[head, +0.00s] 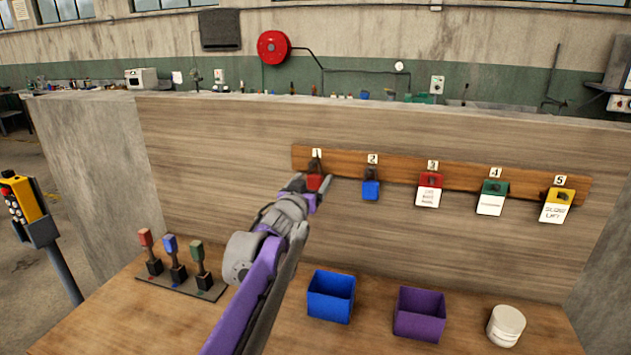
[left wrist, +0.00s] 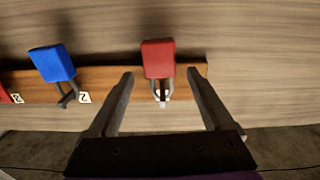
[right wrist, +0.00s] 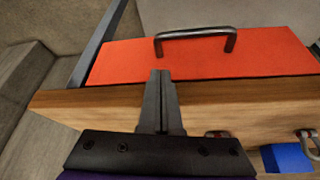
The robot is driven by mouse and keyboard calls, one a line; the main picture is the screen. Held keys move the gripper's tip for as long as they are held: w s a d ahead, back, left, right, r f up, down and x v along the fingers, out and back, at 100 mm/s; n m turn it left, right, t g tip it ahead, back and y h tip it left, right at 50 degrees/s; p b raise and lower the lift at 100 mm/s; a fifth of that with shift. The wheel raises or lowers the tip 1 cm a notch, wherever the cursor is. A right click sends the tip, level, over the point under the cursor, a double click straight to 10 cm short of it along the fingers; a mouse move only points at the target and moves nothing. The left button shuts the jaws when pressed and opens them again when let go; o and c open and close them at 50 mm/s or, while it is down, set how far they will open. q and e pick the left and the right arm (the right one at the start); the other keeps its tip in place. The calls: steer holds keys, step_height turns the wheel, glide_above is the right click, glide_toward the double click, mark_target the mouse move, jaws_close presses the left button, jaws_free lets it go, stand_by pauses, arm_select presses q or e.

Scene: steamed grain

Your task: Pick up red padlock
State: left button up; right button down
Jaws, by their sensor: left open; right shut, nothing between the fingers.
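The red padlock (head: 315,183) hangs under number 1 at the left end of the wooden hook board. My left gripper (head: 312,187) is open in front of it, with a finger on either side in the head view. In the left wrist view, which looks upside down, the red padlock (left wrist: 158,58) shows between and just beyond the open fingertips of the left gripper (left wrist: 160,73). I cannot tell whether they touch it. My right gripper (right wrist: 161,74) is shut and empty in the right wrist view; it is outside the head view.
A blue padlock (head: 371,190) hangs under number 2, with tagged hooks (head: 430,190) further right. Below are a blue bin (head: 331,307), a purple bin (head: 419,328) and a white tub (head: 506,325). An orange-red panel with a dark handle (right wrist: 195,32) lies ahead of the right gripper.

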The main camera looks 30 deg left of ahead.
arm_select(q)
steer(key=shift+w+a, duration=0.2)
steer(key=shift+w, duration=0.5)
steer(key=shift+s, duration=0.1)
steer(key=shift+c, duration=0.6)
jaws_close()
